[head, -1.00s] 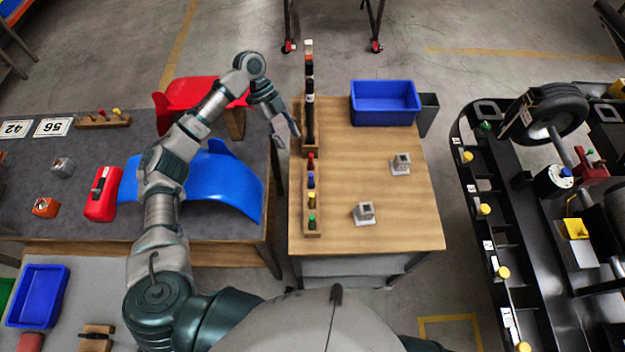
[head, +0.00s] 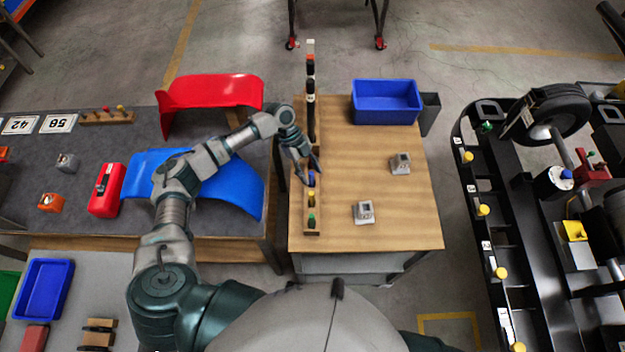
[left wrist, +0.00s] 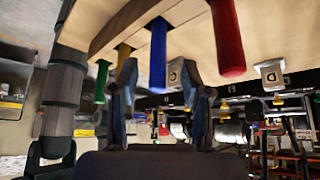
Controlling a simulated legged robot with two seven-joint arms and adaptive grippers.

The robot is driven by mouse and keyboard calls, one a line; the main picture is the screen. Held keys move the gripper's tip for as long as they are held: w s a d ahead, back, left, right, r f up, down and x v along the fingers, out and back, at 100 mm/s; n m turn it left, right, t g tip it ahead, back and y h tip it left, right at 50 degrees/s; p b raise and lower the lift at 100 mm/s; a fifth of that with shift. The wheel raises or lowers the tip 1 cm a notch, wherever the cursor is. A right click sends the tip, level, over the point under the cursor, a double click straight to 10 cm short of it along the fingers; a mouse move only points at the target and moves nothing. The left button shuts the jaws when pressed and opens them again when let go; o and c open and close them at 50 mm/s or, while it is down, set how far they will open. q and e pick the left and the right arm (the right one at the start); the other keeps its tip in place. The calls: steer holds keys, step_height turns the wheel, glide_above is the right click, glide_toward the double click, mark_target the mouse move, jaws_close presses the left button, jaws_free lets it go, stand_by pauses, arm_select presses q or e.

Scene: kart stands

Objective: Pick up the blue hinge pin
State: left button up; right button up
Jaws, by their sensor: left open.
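The blue hinge pin (head: 311,181) stands in a narrow wooden rack (head: 306,229) along the left edge of the wooden table. In the left wrist view, which looks upside down, the blue pin (left wrist: 158,58) hangs between the two spread fingers. My left gripper (head: 311,175) is open over the rack at the blue pin, its fingers on either side. It also shows in the left wrist view (left wrist: 160,75), with nothing clamped. I cannot tell whether a finger touches the pin. My right gripper is out of view.
A red pin (left wrist: 227,40), a yellow pin (head: 311,199) and a green pin (head: 311,219) stand in the same rack close by. Two grey blocks (head: 364,212) (head: 400,163) and a blue bin (head: 386,101) are on the table. Its middle is clear.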

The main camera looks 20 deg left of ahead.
arm_select(q)
steer(key=shift+x, duration=1.15)
steer(key=shift+f, duration=0.25)
steer(key=shift+a, duration=0.45)
jaws_close()
steer(key=shift+d, duration=0.35)
step_height(320, 180, up, 10)
steer(key=shift+b, duration=0.35)
